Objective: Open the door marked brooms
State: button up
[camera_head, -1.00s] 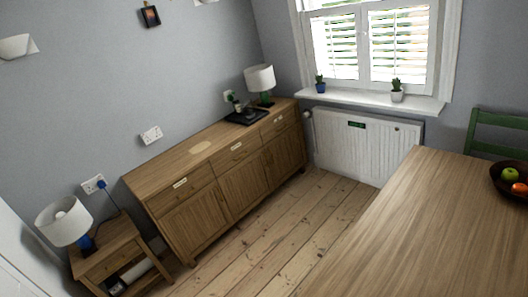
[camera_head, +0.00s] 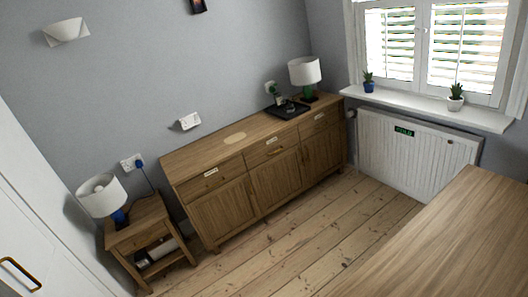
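A white door (camera_head: 40,225) with a dark, brass-toned handle (camera_head: 18,273) shows at the left edge, partly cut off. I see no brooms marking on the part in view. A wooden sideboard (camera_head: 250,175) stands against the grey wall, with three drawers above three cupboard doors. Small pale labels sit on its drawers, too small to read. A green label (camera_head: 404,131) is on the white radiator panel (camera_head: 400,155) under the window; its text is not clear. My gripper is not in view.
A small side table (camera_head: 140,228) with a white lamp (camera_head: 101,196) stands between the door and the sideboard. A wooden table (camera_head: 455,240) fills the lower right. Bare floorboards (camera_head: 290,240) lie free between table and sideboard.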

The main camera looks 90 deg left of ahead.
aim_at(34, 263)
jog(key=u, duration=1.35)
jog(key=i, duration=0.1)
jog(key=u, duration=3)
jog(key=i, duration=1)
jog(key=z, duration=0.1)
jog(key=k, duration=0.5)
